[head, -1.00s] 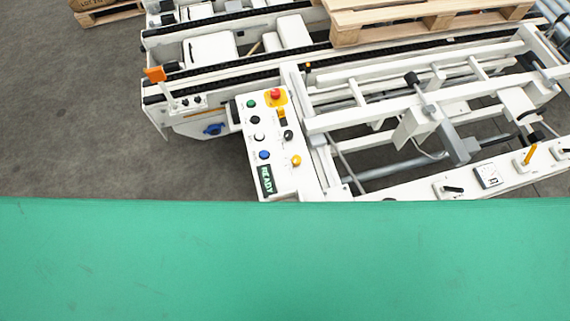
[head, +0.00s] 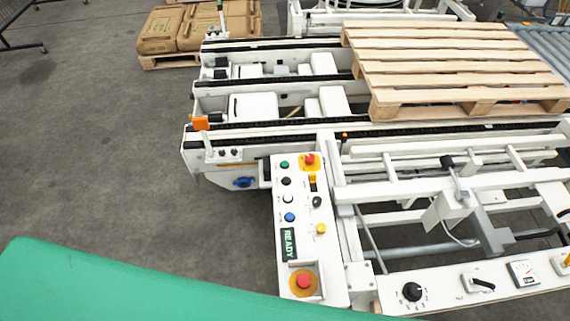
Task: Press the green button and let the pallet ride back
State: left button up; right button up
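The green button (head: 284,165) is a small round button at the upper left of the white control panel (head: 281,259). A display (head: 289,243) on the panel reads READY. The wooden pallet (head: 452,62) lies empty on the black chain tracks of the white conveyor (head: 262,131), toward its right side. Neither of my grippers shows in the head view.
The panel also carries red buttons (head: 310,159) (head: 303,281) on yellow plates and black, white, blue and yellow controls. A green surface (head: 120,290) fills the lower left. Brown sacks (head: 172,30) rest on a pallet behind. Grey floor at left is clear.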

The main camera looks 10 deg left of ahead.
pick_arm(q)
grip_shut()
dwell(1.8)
